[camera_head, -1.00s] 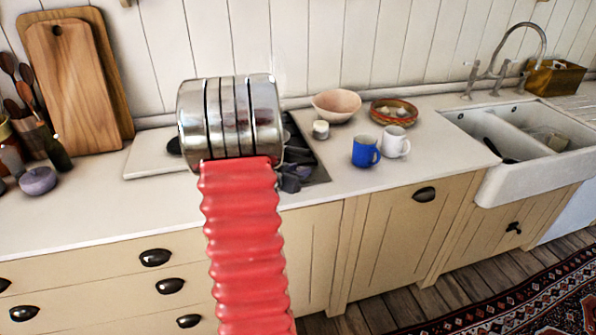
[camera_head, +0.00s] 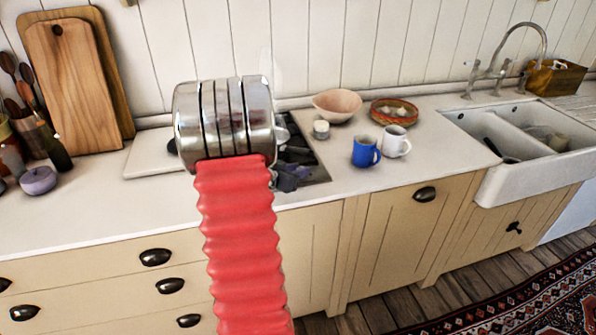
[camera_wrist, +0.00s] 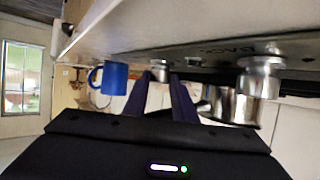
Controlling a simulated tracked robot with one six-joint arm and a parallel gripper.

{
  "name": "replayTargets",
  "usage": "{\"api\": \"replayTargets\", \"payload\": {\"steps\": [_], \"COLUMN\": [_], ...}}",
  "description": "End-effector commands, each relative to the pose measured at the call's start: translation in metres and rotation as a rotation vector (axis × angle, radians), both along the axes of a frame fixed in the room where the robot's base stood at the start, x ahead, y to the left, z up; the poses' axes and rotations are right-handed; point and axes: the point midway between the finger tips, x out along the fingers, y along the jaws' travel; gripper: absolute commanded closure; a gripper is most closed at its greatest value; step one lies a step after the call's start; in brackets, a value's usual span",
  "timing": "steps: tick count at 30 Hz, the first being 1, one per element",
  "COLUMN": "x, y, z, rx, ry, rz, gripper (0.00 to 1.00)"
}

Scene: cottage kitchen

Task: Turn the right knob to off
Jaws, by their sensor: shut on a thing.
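In the wrist view, which looks turned upside down, my gripper (camera_wrist: 160,84) has its two dark fingers closed around a small metal knob (camera_wrist: 160,67) on the hob's front edge. I take it for the right knob, as it is nearer the blue mug. A second metal knob (camera_wrist: 260,78) stands larger at the right of that view, apart from the fingers. In the head view my gripper (camera_head: 287,182) is a small dark shape at the front of the black hob (camera_head: 318,172). My arm hides much of the hob, and the knob's pointer cannot be read.
A blue mug (camera_head: 365,152) and a white mug (camera_head: 396,141) stand right of the hob. A candle (camera_head: 321,130), pink bowl (camera_head: 337,105) and patterned dish (camera_head: 394,111) are behind. Cutting boards (camera_head: 75,85) lean at left. Counter near the sink (camera_head: 520,140) is clear.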

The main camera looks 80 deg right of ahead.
Motion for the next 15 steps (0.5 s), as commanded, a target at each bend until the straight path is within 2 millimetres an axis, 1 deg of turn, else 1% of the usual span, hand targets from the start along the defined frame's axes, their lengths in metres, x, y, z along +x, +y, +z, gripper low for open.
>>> {"api": "replayTargets", "payload": {"steps": [1, 15], "x": [0.0027, 0.0075], "y": [-0.0003, -0.0026], "z": [0.0000, -0.0003], "rx": [0.000, 0.000], "ry": [0.000, -0.001], "rz": [-0.015, -0.267], "gripper": [0.98, 0.98]}}
